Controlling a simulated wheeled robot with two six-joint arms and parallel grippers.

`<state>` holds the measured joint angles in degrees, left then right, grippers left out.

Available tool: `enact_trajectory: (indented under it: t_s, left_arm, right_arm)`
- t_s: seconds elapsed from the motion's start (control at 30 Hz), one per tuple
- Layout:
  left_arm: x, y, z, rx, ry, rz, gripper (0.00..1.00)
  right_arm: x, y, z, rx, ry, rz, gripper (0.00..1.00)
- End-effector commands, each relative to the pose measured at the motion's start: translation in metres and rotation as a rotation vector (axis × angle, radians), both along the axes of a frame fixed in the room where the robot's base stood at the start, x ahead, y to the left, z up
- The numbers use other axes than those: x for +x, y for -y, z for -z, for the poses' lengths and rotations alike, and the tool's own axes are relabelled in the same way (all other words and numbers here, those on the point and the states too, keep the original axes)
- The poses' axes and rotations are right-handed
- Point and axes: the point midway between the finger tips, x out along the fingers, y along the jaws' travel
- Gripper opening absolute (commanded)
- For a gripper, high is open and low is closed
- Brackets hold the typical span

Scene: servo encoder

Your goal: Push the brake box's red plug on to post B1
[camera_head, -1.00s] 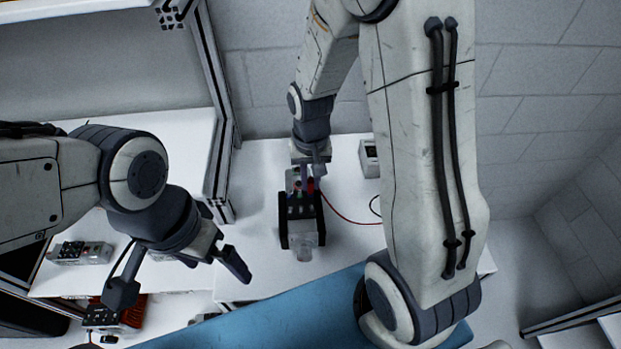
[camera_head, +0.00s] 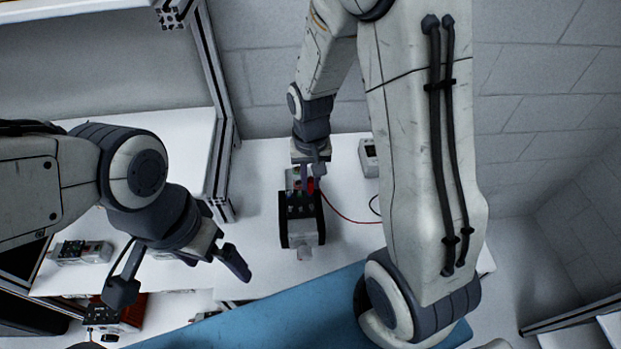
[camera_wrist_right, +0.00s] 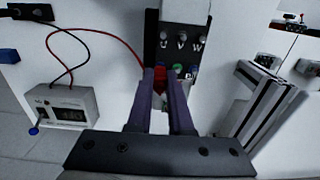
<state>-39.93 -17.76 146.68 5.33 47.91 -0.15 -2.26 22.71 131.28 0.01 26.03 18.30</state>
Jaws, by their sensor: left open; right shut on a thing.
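The red plug (camera_wrist_right: 160,74) is between the fingertips of my right gripper (camera_wrist_right: 163,78), which is shut on it. It also shows in the head view (camera_head: 310,186). A red lead runs from it to the white brake box (camera_wrist_right: 62,108), which has a dark display. The plug is at the terminal end of the dark-sided motor (camera_head: 302,222), close to the posts below the letters U, V, W. Whether it sits on post B1 or just above it, I cannot tell; the fingers hide the spot. My left gripper (camera_head: 230,258) is open and empty, left of the motor.
The brake box stands right of the motor in the head view (camera_head: 369,158). A black lead also leaves it. Other units lie on the left shelf (camera_head: 82,252) and below it (camera_head: 115,318). A metal profile frame (camera_wrist_right: 262,100) stands beside the right gripper. A blue surface (camera_head: 270,312) is in front.

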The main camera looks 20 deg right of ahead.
Motion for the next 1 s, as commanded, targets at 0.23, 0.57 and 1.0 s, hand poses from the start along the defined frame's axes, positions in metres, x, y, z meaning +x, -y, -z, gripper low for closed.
enact_trajectory:
  t_s: [0.23, 0.57, 1.0]
  left_arm:
    - [0.0000, 0.0000, -0.0002, 0.000, 0.000, 0.000, 1.00]
    - [0.0000, 0.0000, 0.0021, 0.000, 0.000, 0.000, 1.00]
    - [0.0000, 0.0000, 0.0018, 0.000, 0.000, 0.000, 1.00]
  right_arm:
    - [-0.0001, 0.0000, 0.0001, 0.000, 0.000, 0.000, 0.00]
    - [-0.0001, 0.0000, 0.0033, 0.000, 0.000, 0.000, 0.00]
    - [-0.0001, 0.0000, 0.0032, 0.000, 0.000, 0.000, 0.53]
